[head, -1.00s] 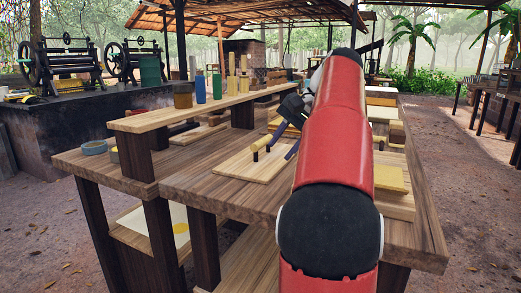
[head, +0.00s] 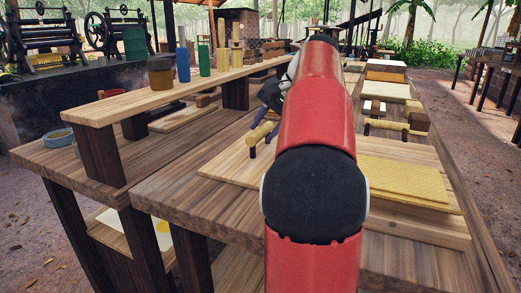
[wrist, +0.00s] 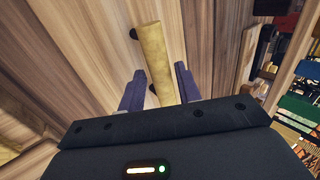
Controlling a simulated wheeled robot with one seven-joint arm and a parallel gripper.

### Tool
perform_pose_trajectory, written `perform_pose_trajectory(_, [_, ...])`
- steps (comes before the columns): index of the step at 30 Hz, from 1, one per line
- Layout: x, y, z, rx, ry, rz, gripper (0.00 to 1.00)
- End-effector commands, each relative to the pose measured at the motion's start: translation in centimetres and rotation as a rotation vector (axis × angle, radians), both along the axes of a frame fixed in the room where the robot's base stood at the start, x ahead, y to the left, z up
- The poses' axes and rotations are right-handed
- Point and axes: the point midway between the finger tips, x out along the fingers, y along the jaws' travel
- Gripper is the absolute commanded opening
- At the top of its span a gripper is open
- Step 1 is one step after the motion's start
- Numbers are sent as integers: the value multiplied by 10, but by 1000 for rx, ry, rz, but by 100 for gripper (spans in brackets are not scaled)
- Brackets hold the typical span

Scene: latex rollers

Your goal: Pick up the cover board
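A flat wooden cover board (head: 228,160) with a yellow round handle (head: 262,132) on dark posts lies on the workbench, left of my red arm, which hides part of it. In the wrist view the same handle (wrist: 156,58) runs up the picture over the pale board (wrist: 95,50). My gripper (wrist: 159,88) is open and empty, with one purple finger on each side of the handle's near end. I cannot tell how far down the fingers reach or whether they touch it. In the head view my gripper (head: 271,115) is partly hidden behind my arm.
Right of my arm, a yellow sheet (head: 405,178) lies on a wooden board (head: 415,228), with another handle (head: 385,125) behind. A raised shelf (head: 190,93) on the left carries jars and bottles. A blue tape roll (head: 57,136) sits at the left.

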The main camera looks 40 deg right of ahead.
Motion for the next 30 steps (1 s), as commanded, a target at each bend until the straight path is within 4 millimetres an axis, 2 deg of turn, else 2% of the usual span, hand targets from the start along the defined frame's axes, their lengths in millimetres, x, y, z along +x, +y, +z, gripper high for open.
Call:
perform_pose_trajectory(3, [9, 6, -14, 2, 1, 2, 34])
perform_pose_trajectory(6, [12, 8, -21, 0, 0, 1, 34])
perform_pose_trajectory(13, [13, 8, -22, 0, -1, -1, 34])
perform_pose_trajectory(14, [13, 8, -22, -1, 0, -1, 32])
perform_pose_trajectory(21, [13, 8, -22, -1, 0, -1, 1])
perform_pose_trajectory(30, [13, 8, -21, -1, -2, 0, 0])
